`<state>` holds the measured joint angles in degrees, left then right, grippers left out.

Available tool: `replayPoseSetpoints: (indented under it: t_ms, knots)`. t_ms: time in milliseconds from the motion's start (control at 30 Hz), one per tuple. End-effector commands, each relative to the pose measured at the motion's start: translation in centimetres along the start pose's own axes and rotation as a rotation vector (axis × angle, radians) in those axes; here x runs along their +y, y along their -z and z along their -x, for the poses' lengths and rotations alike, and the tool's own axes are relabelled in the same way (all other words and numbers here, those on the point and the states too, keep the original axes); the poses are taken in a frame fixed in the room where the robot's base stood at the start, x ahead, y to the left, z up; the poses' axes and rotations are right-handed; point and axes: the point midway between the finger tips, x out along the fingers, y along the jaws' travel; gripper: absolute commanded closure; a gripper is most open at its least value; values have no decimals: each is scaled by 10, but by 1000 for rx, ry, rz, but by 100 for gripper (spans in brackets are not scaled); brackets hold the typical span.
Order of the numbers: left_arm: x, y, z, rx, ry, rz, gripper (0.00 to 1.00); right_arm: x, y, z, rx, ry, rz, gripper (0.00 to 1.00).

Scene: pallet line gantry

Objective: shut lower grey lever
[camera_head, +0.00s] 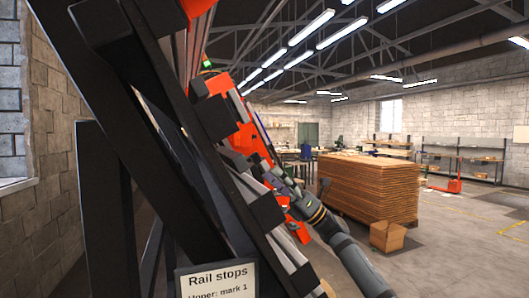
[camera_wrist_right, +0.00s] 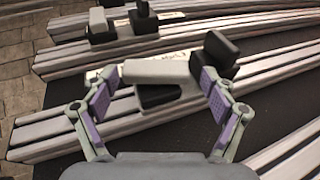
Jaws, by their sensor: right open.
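In the right wrist view a light grey lever (camera_wrist_right: 160,72) lies crosswise over a pale rail, with a black block (camera_wrist_right: 222,50) at its right end and a black piece (camera_wrist_right: 158,96) below it. My right gripper (camera_wrist_right: 158,84) is open, its purple-padded fingers on either side of the lever. I cannot tell whether the fingers touch it. In the head view my right gripper (camera_head: 272,178) is up against the gantry rails, and the lever cannot be made out there. My left gripper is not in view.
A second grey piece (camera_wrist_right: 100,27) with black blocks sits on a farther rail. A black frame post (camera_head: 130,110) and a "Rail stops" sign (camera_head: 218,280) stand close at left. Stacked brown boards (camera_head: 368,188) and a cardboard box (camera_head: 387,236) are at right, with open floor beyond.

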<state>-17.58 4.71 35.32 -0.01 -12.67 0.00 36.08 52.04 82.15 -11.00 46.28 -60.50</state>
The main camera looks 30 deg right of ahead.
Motion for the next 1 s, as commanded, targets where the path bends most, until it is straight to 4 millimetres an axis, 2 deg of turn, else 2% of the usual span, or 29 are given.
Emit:
replayPoseSetpoints:
  t_ms: [33, 167, 533, 833, 1000]
  knots:
    - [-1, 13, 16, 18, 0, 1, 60, 3, -6, -15, -3, -3, -2, 15]
    - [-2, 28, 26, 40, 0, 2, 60, 2, -3, -28, -2, -2, -1, 15]
    - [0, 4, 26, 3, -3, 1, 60, 0, 1, -32, 0, 0, 1, 16]
    - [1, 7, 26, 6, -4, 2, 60, 0, 0, -32, 1, 0, 1, 56]
    - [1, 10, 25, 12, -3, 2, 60, 0, 1, -32, 2, 9, 0, 56]
